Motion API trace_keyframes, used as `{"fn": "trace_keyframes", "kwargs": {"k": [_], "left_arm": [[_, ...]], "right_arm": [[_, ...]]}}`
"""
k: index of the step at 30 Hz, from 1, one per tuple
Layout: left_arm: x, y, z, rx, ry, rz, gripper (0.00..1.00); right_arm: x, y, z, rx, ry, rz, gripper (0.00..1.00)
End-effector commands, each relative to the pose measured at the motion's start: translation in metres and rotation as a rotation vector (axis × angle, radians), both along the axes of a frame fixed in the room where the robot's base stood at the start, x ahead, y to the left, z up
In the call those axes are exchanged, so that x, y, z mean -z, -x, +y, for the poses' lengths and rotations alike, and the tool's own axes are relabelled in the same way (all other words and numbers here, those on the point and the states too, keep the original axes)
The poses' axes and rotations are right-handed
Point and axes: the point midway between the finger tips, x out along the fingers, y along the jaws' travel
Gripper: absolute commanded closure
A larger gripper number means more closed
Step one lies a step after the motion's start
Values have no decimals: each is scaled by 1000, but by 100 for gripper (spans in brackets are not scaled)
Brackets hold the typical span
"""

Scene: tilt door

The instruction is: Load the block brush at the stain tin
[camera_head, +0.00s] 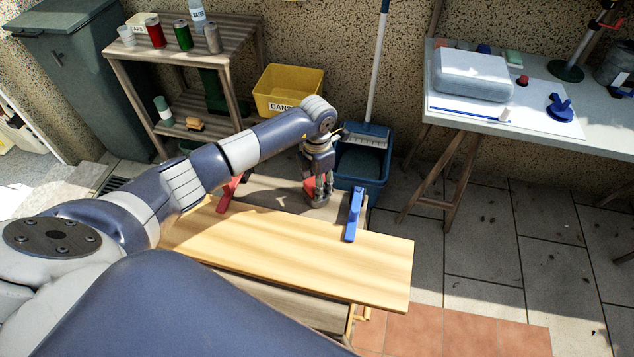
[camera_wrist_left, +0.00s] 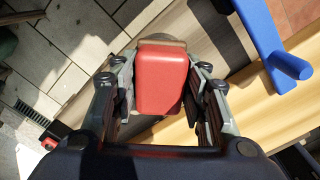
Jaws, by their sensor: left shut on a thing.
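My left gripper (camera_head: 320,190) is over the far side of the wooden workbench and pointing down. In the left wrist view its fingers (camera_wrist_left: 162,95) stand on both sides of a red block (camera_wrist_left: 162,85), shut on it. The block has a brown strip along its far edge and looks like the block brush. In the head view only a bit of the red block (camera_head: 310,185) shows beside the fingers. I cannot make out a stain tin for certain; a grey tin (camera_head: 616,62) stands at the right table's far edge. My right gripper is not in view.
A pale wooden board (camera_head: 300,255) lies across the bench, with a red clamp (camera_head: 229,193) and a blue clamp (camera_head: 353,214) at its far edge. A blue bucket (camera_head: 362,165), yellow bin (camera_head: 288,90) and shelf with cans stand behind.

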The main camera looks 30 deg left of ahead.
Motion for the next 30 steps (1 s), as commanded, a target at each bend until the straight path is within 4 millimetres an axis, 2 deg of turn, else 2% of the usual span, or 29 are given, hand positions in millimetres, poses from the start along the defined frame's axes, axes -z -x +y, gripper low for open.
{"fn": "trace_keyframes", "kwargs": {"k": [5,30], "left_arm": [[-3,1,0,0,0,2,78],[-69,1,0,0,-1,2,78]], "right_arm": [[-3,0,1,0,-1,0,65],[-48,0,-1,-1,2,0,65]]}}
